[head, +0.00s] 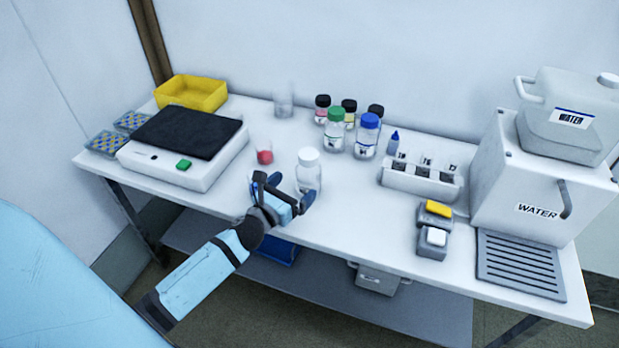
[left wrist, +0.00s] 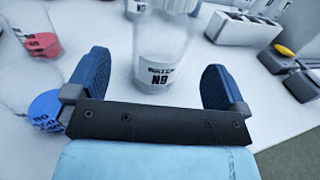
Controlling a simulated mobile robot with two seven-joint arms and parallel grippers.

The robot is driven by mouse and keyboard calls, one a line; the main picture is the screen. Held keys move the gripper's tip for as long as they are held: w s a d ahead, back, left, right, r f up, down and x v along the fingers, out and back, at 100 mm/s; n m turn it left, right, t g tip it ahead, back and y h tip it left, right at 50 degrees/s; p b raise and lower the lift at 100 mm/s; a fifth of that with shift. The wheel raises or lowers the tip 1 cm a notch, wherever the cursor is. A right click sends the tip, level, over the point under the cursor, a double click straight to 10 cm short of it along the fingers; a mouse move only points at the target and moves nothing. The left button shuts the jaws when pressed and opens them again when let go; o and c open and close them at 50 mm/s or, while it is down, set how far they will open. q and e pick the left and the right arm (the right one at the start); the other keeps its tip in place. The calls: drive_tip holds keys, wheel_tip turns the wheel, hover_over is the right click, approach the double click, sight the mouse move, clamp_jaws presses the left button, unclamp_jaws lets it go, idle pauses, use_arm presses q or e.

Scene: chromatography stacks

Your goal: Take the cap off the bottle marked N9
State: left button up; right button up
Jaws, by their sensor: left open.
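A clear bottle with a white cap (head: 308,155) stands upright near the table's front edge. In the left wrist view its label on the bottle (left wrist: 160,75) reads WATER N9, and its top is cut off by the frame edge. My left gripper (head: 284,188) is open and low at the bottle's front. In the left wrist view the blue fingers of the gripper (left wrist: 157,66) are apart, one to each side of the bottle, with visible gaps. My right gripper is not in view.
A beaker with red contents (head: 264,157) stands left of the bottle. Several capped bottles, including a green-capped one (head: 335,128), stand behind. A vial rack (head: 400,183) is to the right.

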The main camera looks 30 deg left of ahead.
sight(308, 172)
use_arm(q)
drive_tip(key=w, duration=0.6)
drive_tip(key=shift+w+d+f, duration=0.15)
drive_tip(key=shift+w+f, duration=0.15)
drive_tip(key=shift+w, duration=0.05)
drive_tip(key=c, duration=1.1)
drive_tip(key=shift+r, duration=0.2)
drive_tip(key=shift+r, duration=0.3)
wheel_tip(308, 172, up, 19)
drive_tip(key=p, duration=0.5)
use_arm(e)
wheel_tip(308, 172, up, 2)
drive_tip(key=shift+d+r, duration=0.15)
